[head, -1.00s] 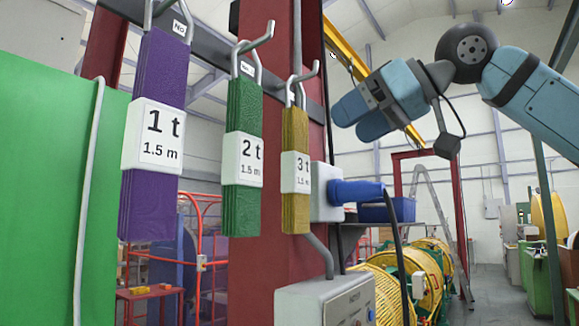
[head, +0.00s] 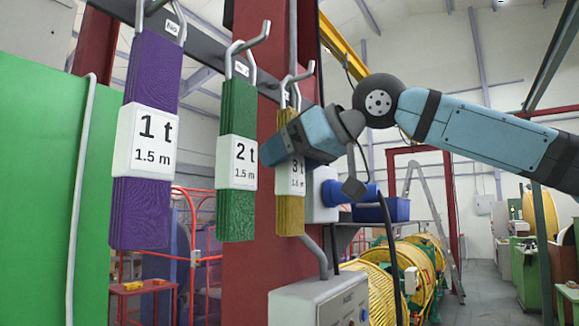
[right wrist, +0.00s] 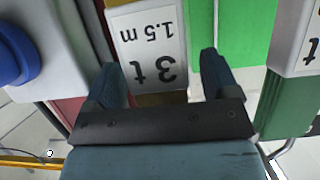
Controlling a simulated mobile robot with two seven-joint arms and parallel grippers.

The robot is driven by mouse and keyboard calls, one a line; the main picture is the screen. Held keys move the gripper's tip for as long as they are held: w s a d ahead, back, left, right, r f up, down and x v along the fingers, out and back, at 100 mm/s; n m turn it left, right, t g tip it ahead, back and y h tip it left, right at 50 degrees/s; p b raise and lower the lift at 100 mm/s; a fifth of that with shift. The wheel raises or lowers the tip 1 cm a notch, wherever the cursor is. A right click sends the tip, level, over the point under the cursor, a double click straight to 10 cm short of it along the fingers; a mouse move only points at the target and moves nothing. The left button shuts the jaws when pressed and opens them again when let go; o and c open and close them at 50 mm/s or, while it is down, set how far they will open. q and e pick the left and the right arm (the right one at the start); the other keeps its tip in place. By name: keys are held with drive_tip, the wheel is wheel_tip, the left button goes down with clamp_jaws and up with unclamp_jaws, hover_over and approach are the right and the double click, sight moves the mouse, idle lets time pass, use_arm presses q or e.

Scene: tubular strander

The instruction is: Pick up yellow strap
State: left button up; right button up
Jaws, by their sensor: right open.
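The yellow strap (head: 290,214) hangs from a hook on the rail, the rightmost of three straps, with a white label reading 3 t. My right gripper (head: 284,146) is in front of its upper part and hides some of the strap and label. In the right wrist view the 3 t label (right wrist: 150,45) shows upside down between the two parted fingertips of the gripper (right wrist: 158,72). A small piece of yellow strap (right wrist: 160,99) shows below the label there. The gripper is open, with no grip on the strap visible. My left gripper is not in view.
The green 2 t strap (head: 237,215) hangs close to the left, and the purple 1 t strap (head: 142,215) farther left. A blue plug (head: 350,193) on a white socket sits just right of the yellow strap. A grey control box (head: 318,305) is below.

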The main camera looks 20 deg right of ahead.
drive_tip(key=shift+d, duration=0.15)
drive_tip(key=shift+c, duration=1.1)
drive_tip(key=c, duration=1)
drive_tip(key=shift+r, duration=0.1)
